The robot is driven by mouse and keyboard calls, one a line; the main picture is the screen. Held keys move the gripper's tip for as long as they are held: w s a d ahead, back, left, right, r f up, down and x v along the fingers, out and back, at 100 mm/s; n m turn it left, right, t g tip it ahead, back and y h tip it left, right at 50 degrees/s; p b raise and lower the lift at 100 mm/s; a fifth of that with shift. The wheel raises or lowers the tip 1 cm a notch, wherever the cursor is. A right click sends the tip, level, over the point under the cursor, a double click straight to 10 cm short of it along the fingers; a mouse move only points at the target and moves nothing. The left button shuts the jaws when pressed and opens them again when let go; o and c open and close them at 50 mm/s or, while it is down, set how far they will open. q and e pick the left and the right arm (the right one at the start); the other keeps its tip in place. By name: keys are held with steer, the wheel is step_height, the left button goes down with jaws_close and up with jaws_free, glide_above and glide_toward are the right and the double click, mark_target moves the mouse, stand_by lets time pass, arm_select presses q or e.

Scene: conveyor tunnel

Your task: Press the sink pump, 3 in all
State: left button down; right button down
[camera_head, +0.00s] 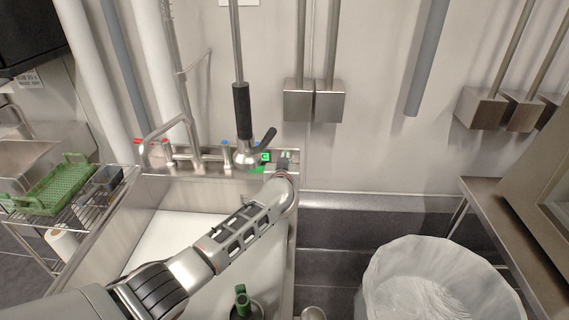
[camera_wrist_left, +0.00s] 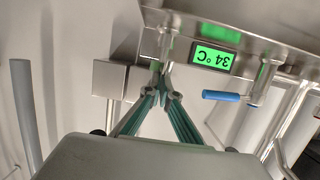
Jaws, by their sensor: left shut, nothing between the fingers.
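The steel sink (camera_head: 150,212) with a white basin stands ahead. A small metal post, seemingly the sink pump (camera_wrist_left: 167,42), stands on its back ledge beside a green 34 °C display (camera_wrist_left: 213,57). The display also shows in the head view (camera_head: 264,157). My left gripper (camera_wrist_left: 163,76) is shut and empty, its teal fingertips at the free end of the post. I cannot tell whether they touch it. In the head view, my left arm crosses the basin, and its wrist hides most of the gripper and the pump.
A hanging sprayer (camera_head: 242,115) is close left of my left wrist. A blue-handled tap (camera_wrist_left: 222,96) is near the fingers. A lined bin (camera_head: 376,272) stands at right, a wire rack (camera_head: 108,200) at left.

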arm_select(q)
steer(key=shift+v, duration=2.95)
steer(key=shift+w+r, duration=0.1)
steer(key=shift+r, duration=0.1)
